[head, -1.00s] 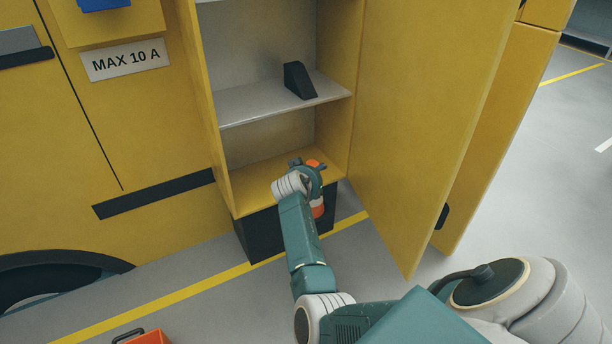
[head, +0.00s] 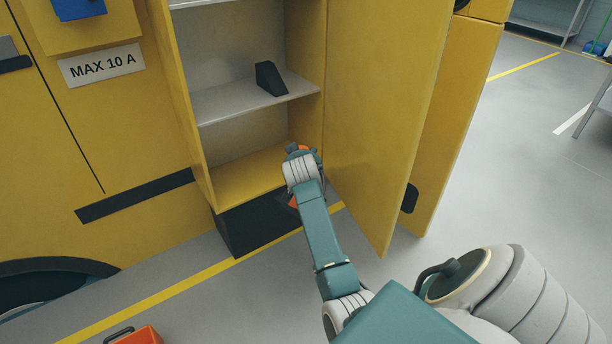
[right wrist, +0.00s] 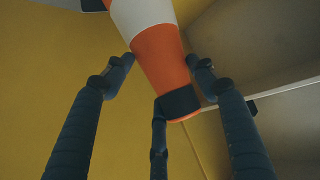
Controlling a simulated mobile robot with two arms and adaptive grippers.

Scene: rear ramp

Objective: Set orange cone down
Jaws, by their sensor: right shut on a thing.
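My right gripper (head: 302,157) is shut on the orange cone (right wrist: 160,52) at the open locker's lower front right. In the head view the gripper and arm hide most of the cone; only small orange bits show above and below. In the right wrist view the cone has orange and white bands and a black patch near its narrow end, with dark fingers around it. I cannot tell whether it touches the locker floor (head: 240,180). My left gripper is not in view.
The open yellow door (head: 375,130) stands close to the right of my arm. A black wedge (head: 269,78) sits on the middle shelf (head: 225,102). An orange case (head: 140,336) with a handle is on the ground at bottom left.

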